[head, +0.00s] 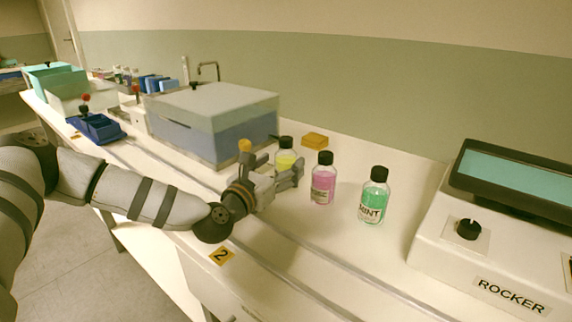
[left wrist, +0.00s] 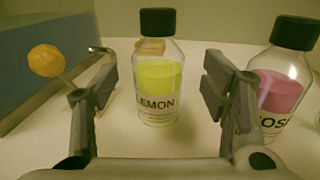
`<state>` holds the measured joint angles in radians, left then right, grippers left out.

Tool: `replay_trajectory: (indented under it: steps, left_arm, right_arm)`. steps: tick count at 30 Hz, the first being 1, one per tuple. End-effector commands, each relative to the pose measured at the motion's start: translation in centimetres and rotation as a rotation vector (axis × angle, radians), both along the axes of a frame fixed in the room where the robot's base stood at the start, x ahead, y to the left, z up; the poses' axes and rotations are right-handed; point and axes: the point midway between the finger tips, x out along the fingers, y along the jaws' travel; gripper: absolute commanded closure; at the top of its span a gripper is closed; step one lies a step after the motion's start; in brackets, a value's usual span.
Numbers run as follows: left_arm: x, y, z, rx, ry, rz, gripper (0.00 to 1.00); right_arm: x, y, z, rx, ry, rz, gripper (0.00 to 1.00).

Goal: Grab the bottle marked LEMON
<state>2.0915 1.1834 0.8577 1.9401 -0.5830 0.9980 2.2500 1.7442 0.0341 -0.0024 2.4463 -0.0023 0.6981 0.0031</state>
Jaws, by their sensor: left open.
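The LEMON bottle (head: 285,160) is clear with yellow liquid and a black cap, and stands upright on the bench. In the left wrist view the LEMON bottle (left wrist: 160,90) stands ahead, between the lines of the two fingers, with its label facing me. My left gripper (head: 289,177) is open and empty; its fingers (left wrist: 160,92) are spread to either side of the bottle, and I cannot tell how far they reach around it. In the head view the gripper hides the bottle's lower part. My right gripper is not in view.
A pink bottle (head: 323,180) stands close to the right of LEMON, and a green MINT bottle (head: 373,197) farther right. A grey-blue box (head: 215,125) is at left. A yellow block (head: 315,139) lies behind. The ROCKER machine (head: 490,255) stands at far right.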

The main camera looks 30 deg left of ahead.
Motion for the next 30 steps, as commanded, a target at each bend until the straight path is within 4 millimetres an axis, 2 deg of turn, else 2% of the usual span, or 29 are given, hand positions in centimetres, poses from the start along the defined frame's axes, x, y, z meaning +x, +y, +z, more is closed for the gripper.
replay_trajectory:
  steps: [3,5,12,14,20,21,30]
  left_arm:
    - [2.2,0.4,0.1,0.003,-0.003,0.0,0.32]
    - [2.9,0.4,0.1,0.001,-0.002,-0.001,0.32]
    - [3.3,0.5,0.1,0.0,-0.001,0.0,0.32]
    - [3.2,0.5,0.1,0.0,-0.002,0.0,0.44]
    - [3.2,0.5,0.1,0.0,-0.002,0.0,0.89]
    - [3.2,0.5,0.1,0.0,-0.002,0.0,0.93]
    - [3.2,0.5,0.7,0.001,-0.006,0.001,0.93]
  right_arm:
    - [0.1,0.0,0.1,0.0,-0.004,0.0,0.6]
    - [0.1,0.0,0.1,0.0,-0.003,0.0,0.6]
    - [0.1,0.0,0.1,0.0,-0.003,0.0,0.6]
    - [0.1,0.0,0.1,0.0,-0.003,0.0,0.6]
    - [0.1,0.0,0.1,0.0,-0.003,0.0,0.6]
    - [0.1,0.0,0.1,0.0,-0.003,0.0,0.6]
    - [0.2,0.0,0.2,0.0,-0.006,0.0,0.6]
